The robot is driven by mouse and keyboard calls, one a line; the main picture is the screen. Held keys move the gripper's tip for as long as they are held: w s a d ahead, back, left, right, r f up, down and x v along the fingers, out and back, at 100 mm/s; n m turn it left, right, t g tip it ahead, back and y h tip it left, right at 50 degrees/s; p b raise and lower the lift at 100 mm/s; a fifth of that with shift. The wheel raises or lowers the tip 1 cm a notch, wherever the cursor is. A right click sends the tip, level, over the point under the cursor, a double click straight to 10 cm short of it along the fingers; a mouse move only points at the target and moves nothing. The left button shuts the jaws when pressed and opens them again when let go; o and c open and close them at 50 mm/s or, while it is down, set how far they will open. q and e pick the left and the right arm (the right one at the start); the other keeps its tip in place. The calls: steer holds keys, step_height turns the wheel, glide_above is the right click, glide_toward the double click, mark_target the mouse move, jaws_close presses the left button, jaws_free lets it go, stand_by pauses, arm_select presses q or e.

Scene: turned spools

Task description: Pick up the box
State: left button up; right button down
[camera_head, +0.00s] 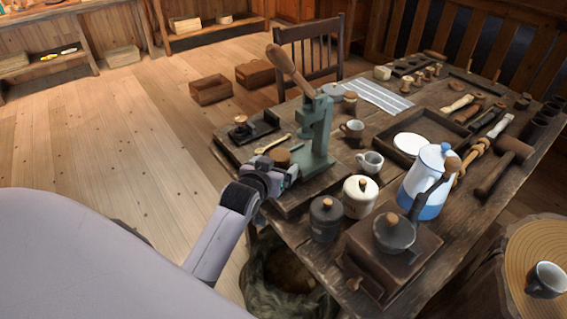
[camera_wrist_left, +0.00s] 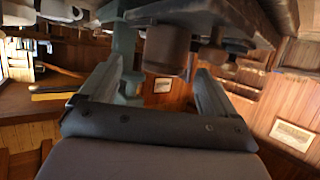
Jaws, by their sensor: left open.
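A small round brown wooden piece (camera_head: 281,157), perhaps the box, stands on the near left of the workbench beside a green press. My left gripper (camera_head: 285,174) is right at it, at the table's near edge. In the left wrist view, which looks upside down, the brown round piece (camera_wrist_left: 167,50) shows between the two open fingers (camera_wrist_left: 160,72). I cannot tell whether either finger touches it. Two brown wooden boxes, one open (camera_head: 211,90) and one beside it (camera_head: 255,74), also stand on the floor beyond the table. My right gripper is not in view.
The green press (camera_head: 318,130) with a wooden handle stands close to my left gripper. A white lidded jar (camera_head: 360,198), a dark jar (camera_head: 326,220), a grinder (camera_head: 392,255), a blue-white pot (camera_head: 426,184) and mugs crowd the table. The floor at left is clear.

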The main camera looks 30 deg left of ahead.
mark_target(281, 156)
arm_select(q)
steer(key=shift+a+x, duration=0.15)
steer(key=shift+x, duration=1.4)
steer(key=shift+a+x, duration=0.15)
steer(key=shift+x, duration=1.4)
steer(key=shift+r, duration=0.15)
steer(key=c, duration=1.2)
steer(key=shift+o, duration=0.2)
steer(key=shift+r, duration=0.25)
